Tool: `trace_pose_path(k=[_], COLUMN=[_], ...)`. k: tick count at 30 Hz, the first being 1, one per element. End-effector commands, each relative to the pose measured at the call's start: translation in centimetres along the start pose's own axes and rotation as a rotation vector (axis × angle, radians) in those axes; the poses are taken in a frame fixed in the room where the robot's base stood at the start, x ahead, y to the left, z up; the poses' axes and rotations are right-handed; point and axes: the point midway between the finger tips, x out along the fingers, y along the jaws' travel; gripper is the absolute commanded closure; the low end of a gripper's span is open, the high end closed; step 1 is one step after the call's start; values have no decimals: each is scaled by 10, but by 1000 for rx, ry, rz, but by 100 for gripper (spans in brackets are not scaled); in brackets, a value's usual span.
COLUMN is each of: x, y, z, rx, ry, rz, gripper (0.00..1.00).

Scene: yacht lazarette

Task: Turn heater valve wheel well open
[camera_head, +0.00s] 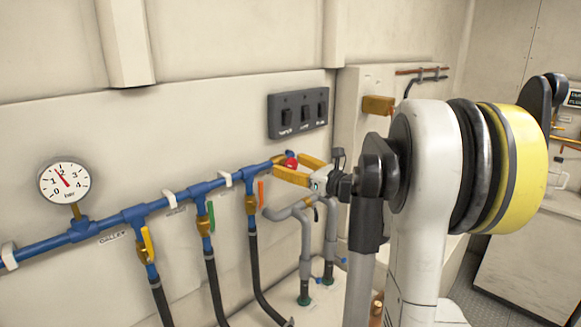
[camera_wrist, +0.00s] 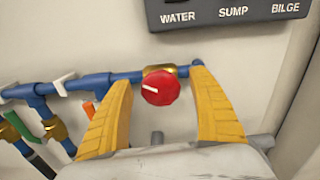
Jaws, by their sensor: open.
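A red round valve wheel (camera_wrist: 160,87) with a white pointer mark sits on a brass body at the right end of the blue pipe. In the wrist view its white mark points left. In the head view the red wheel (camera_head: 291,164) shows partly between my yellow fingers. My gripper (camera_wrist: 165,80) is open, with one finger on each side of the wheel and gaps visible on both sides. In the head view my gripper (camera_head: 299,166) reaches toward the wall at the pipe's end. The wheel's lower part is hidden there by a finger.
A switch panel (camera_head: 298,112) is on the wall above the wheel. The blue pipe (camera_head: 105,222) carries valves with yellow, green and orange levers and black hoses below. A pressure gauge (camera_head: 64,183) stands at the left. Grey pipes (camera_head: 306,240) rise below my gripper.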

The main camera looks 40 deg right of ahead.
Motion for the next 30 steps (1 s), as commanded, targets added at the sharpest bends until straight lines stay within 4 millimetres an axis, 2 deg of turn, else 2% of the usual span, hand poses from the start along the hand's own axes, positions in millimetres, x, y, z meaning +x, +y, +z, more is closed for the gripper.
trace_pose_path(k=[5, 9, 10, 20, 30], x=[0, 0, 0, 0, 0], y=[0, 0, 0, 0, 1], z=[0, 0, 0, 0, 0], rx=[0, 0, 0, -32, -242], ry=[0, 0, 0, 0, 0], rz=[0, 0, 0, 0, 0], gripper=[32, 75, 83, 84, 84])
